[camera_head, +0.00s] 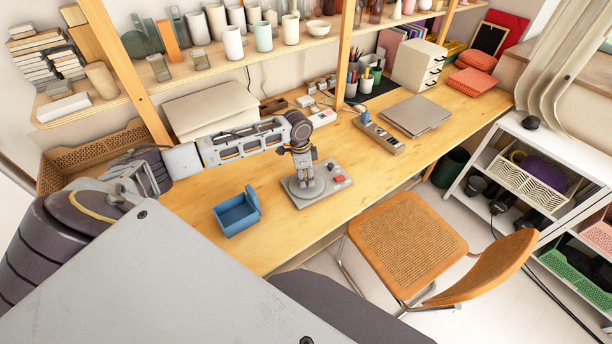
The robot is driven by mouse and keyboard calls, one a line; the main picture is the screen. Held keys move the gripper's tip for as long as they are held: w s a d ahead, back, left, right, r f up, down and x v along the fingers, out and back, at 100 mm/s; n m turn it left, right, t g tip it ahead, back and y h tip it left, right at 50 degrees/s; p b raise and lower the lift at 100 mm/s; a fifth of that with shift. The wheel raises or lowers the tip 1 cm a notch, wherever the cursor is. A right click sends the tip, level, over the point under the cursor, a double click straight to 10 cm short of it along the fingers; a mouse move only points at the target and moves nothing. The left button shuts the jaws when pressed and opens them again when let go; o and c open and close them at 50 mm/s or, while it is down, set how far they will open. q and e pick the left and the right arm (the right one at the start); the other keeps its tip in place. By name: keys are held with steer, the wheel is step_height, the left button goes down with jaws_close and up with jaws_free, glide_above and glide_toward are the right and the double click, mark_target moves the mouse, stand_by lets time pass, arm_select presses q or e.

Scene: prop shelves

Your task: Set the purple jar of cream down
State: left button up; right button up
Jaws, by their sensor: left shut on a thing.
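My left gripper (308,186) comes in from the left and points down over the desk. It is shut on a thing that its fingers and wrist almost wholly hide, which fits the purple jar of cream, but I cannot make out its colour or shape. The fingers are just over a flat grey device (324,198) with a red block on its right part. I cannot tell whether the held thing touches the device. My right gripper is not in view.
A blue open box (237,213) stands on the wooden desk (185,200) left of the grey device. A grey laptop-like slab (415,115) and a small control box (378,133) lie farther right. A woven chair (408,240) stands at the front edge. Shelves with cups rise behind.

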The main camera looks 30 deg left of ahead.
arm_select(q)
steer(key=o, duration=1)
steer(key=shift+f, duration=0.1)
steer(key=shift+o, duration=0.2)
step_height(320, 180, up, 12)
steer(key=a, duration=0.1)
steer(key=shift+s, duration=0.4)
